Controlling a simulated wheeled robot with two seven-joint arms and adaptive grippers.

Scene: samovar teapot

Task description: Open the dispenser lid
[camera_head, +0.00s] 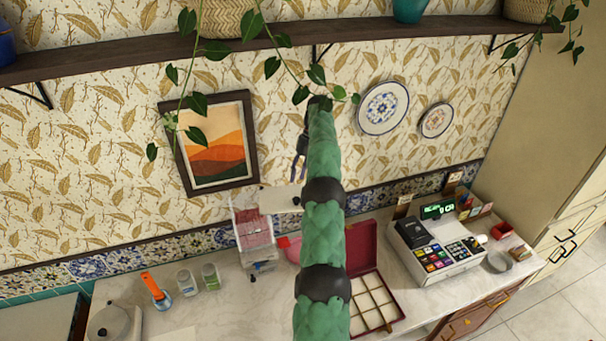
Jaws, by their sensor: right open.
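A clear, box-like container with pink-red contents, which looks like the dispenser (253,232), stands on the counter against the tiled wall. A pale flat piece (278,199) shows at its upper right, with a small dark spot near its right end. I cannot tell whether this is the lid or whether it is joined to the container. My green right arm rises through the middle of the view. My right gripper (299,158), dark and mostly hidden behind the arm, shows its fingers pointing down above the pale piece. It is open, with nothing seen in it. My left gripper is out of view.
An open dark red box with compartments (368,258) lies right of the dispenser, partly behind my arm. A cash register (436,254) stands further right. A shelf (110,58) with trailing plants crosses above.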

